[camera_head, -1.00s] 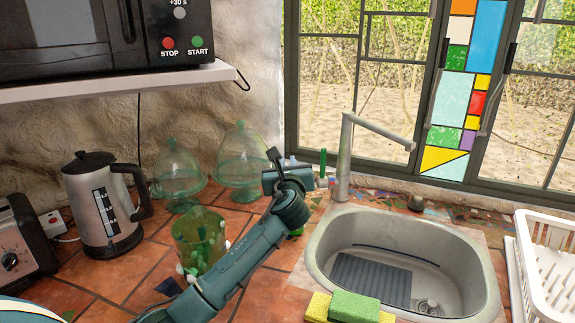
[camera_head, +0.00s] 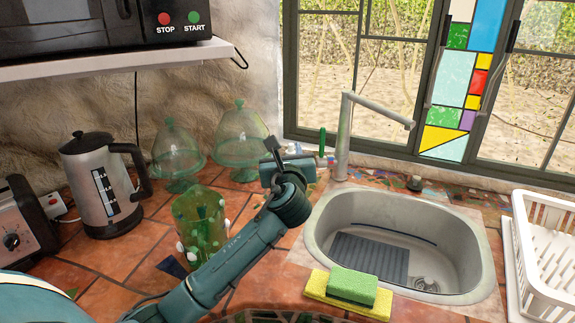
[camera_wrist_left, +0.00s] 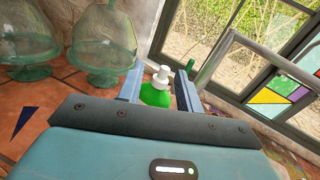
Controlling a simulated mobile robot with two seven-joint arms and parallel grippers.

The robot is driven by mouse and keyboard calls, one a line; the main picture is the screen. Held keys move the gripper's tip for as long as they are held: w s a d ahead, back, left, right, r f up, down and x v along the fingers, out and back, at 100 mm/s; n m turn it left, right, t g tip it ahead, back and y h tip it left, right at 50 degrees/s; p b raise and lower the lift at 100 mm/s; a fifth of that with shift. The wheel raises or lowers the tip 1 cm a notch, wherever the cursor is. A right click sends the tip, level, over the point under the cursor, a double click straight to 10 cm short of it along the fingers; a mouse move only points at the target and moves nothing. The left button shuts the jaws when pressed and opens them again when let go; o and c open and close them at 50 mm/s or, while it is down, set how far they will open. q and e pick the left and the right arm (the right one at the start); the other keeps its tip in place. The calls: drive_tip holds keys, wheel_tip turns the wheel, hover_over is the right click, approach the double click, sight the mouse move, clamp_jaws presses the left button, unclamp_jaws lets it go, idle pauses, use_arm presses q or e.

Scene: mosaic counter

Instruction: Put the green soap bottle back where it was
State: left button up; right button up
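The green soap bottle (camera_wrist_left: 157,95) with a white pump top shows between the two fingers of my left gripper (camera_wrist_left: 160,88) in the left wrist view. The fingers stand apart on either side of it, with a narrow gap visible on the right. Its lower part is hidden behind the gripper body. In the head view my left gripper (camera_head: 290,165) is left of the sink, close to the window sill, and hides most of the bottle. My right gripper is not in view.
The steel sink (camera_head: 312,240) and its faucet (camera_head: 343,135) lie just right of the gripper. A green glass (camera_head: 200,220) stands beside my left arm. Glass domes (camera_head: 240,145), a kettle (camera_head: 100,190), sponges (camera_head: 350,287) and a white rack (camera_head: 548,240) surround the area.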

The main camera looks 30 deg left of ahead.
use_arm(q)
drive_tip(key=v, duration=0.7)
idle(0.4)
